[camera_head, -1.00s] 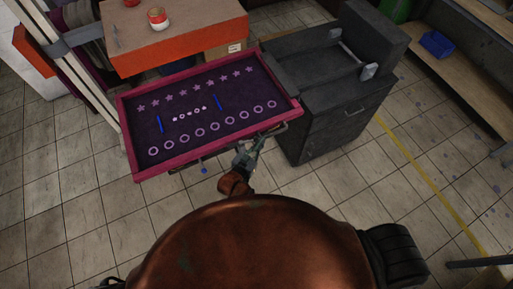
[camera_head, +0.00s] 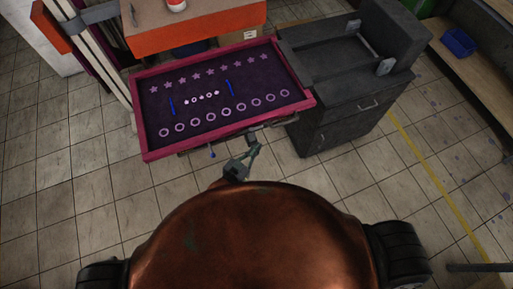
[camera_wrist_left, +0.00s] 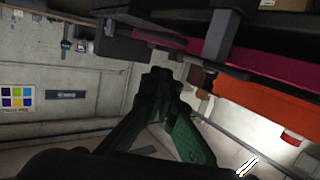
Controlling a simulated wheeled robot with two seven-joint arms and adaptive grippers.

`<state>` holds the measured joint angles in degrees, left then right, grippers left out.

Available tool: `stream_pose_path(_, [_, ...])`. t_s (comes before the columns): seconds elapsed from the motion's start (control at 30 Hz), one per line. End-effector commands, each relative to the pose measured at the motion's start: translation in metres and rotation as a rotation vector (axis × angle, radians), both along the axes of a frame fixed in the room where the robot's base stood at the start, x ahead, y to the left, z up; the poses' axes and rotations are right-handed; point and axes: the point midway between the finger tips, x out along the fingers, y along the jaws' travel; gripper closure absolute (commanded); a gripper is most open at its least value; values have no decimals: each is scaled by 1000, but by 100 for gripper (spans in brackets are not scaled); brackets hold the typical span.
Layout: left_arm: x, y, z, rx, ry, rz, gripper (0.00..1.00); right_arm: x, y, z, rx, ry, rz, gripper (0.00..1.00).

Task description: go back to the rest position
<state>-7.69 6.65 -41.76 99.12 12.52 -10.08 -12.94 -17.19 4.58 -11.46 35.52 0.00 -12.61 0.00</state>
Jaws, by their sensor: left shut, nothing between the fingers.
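My left gripper (camera_head: 256,149) is in front of my copper-coloured body, just below the near edge of a magenta-rimmed screen frame (camera_head: 230,127). Its fingers are shut with nothing between them. They show dark green and together in the left wrist view (camera_wrist_left: 160,82). The fingertips lie close to a bar under the frame's near edge; I cannot tell whether they touch it. My right gripper is in neither view.
The dark screen carries star and ring prints and two blue strips. An orange-edged table (camera_head: 195,36) with a red-and-white jar (camera_head: 177,5) stands behind it. A dark grey cabinet (camera_head: 340,125) stands to the right. Tiled floor lies clear at left (camera_head: 75,200).

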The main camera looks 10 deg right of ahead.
Motion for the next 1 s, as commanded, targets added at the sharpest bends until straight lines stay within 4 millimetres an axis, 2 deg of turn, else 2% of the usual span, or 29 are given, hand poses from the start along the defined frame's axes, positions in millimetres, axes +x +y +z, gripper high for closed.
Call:
stream_pose_path(0.37, [0,0,-1,1,1,1,100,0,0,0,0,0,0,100])
stream_pose_path(0.47, [1,6,-14,12,17,10,100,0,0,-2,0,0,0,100])
stream_pose_path(0.57, [1,24,-51,48,66,36,100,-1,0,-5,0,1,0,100])
stream_pose_path(0.67, [-3,54,-109,104,141,81,100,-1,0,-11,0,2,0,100])
stream_pose_path(0.7, [-7,69,-135,128,177,101,100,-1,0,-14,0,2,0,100])
stream_pose_path(0.77, [-15,91,-173,162,234,131,100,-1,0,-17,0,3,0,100])
stream_pose_path(0.8, [-21,107,-197,186,269,150,100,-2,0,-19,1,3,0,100])
stream_pose_path(0.87, [-34,130,-232,221,324,179,100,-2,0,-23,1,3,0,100])
stream_pose_path(1.0, [-73,185,-310,294,457,245,100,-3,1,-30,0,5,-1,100])
